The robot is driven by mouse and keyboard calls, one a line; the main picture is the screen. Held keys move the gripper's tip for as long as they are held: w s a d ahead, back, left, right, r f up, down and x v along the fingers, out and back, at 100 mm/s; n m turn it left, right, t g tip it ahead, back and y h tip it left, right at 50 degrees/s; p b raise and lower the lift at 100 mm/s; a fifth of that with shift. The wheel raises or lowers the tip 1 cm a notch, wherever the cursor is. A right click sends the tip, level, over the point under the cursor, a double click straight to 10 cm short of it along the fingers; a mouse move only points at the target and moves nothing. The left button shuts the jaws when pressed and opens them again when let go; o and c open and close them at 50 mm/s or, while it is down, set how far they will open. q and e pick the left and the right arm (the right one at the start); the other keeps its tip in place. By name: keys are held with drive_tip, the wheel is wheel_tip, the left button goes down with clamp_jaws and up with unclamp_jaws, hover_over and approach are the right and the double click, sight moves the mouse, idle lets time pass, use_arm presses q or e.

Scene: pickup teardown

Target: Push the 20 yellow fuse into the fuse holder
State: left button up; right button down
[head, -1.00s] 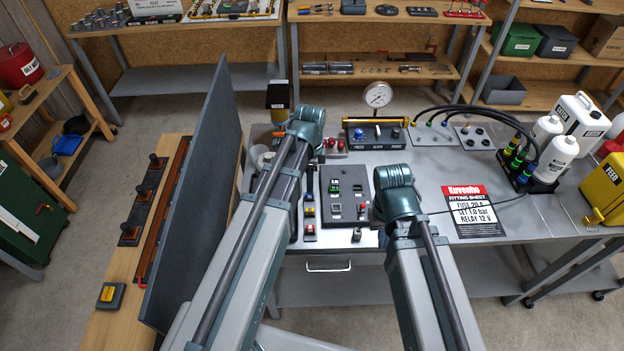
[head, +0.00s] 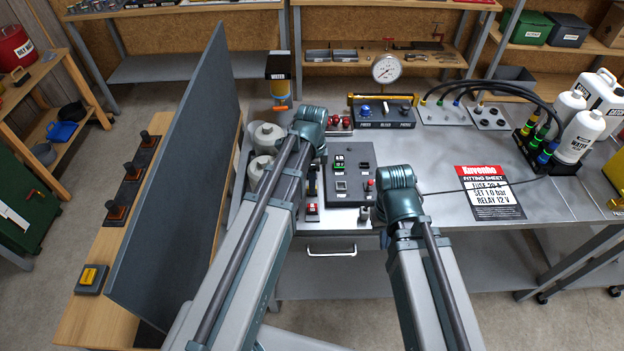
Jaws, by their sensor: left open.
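The dark fuse panel (head: 352,208) lies on the grey bench in the head view. It carries a green-lit relay, a small grey socket (head: 341,186), which may be the fuse holder, and a red button (head: 370,184). A narrow row of small coloured parts stands left of the panel, with a red one (head: 312,209) at its near end. My left gripper (head: 312,180) is a small dark shape over this row, partly hidden by my left arm, open. The yellow fuse cannot be made out under it. My right gripper is hidden behind my right arm.
A pressure gauge (head: 387,69) and hoses stand behind. Pale containers (head: 262,136) stand left of my left arm. A tall dark board (head: 180,180) stands further left.

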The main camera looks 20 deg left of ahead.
use_arm(q)
wheel_tip(320, 180, down, 2)
drive_tip(key=shift+f+b, duration=0.1)
drive_tip(key=shift+b, duration=0.45)
drive_tip(key=shift+c, duration=0.3)
clamp_jaws()
